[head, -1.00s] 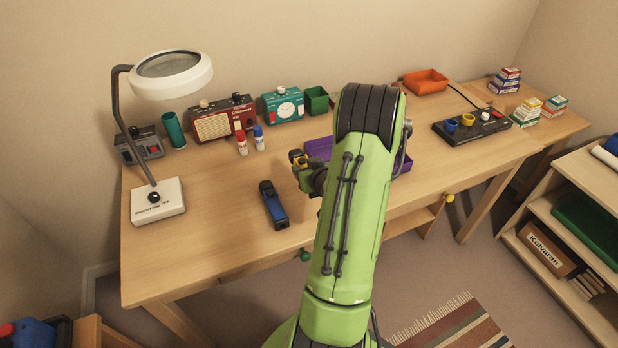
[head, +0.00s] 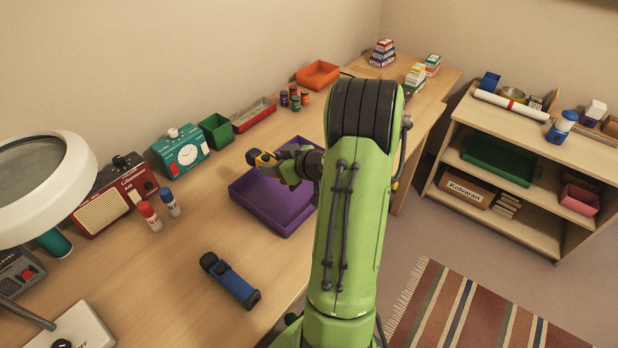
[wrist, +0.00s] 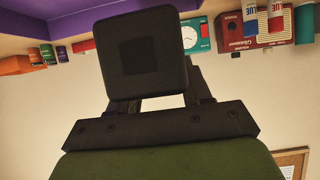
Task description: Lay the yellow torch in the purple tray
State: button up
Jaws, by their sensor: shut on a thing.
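The purple tray (head: 262,208) sits on the desk to the left of my arm in the head view, and its right part is hidden behind the arm. My gripper (head: 270,162) is over the tray's far side, shut on the yellow torch (head: 262,157). In the wrist view a dark square block (wrist: 147,56) fills the middle, and no yellow shows there. The tray's purple side (wrist: 100,20) shows at the top left of that view.
A blue torch (head: 230,280) lies on the desk in front of the tray. Glue bottles (head: 150,216) and a magnifier lamp (head: 45,185) stand left.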

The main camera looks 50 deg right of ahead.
notch_tip(320, 180, down, 10)
jog(key=b, duration=0.3)
jog(key=shift+r, duration=0.1)
jog(key=shift+f, duration=0.2)
jog(key=o, duration=1.2)
jog(key=shift+s, duration=0.1)
jog(key=shift+c, duration=0.2)
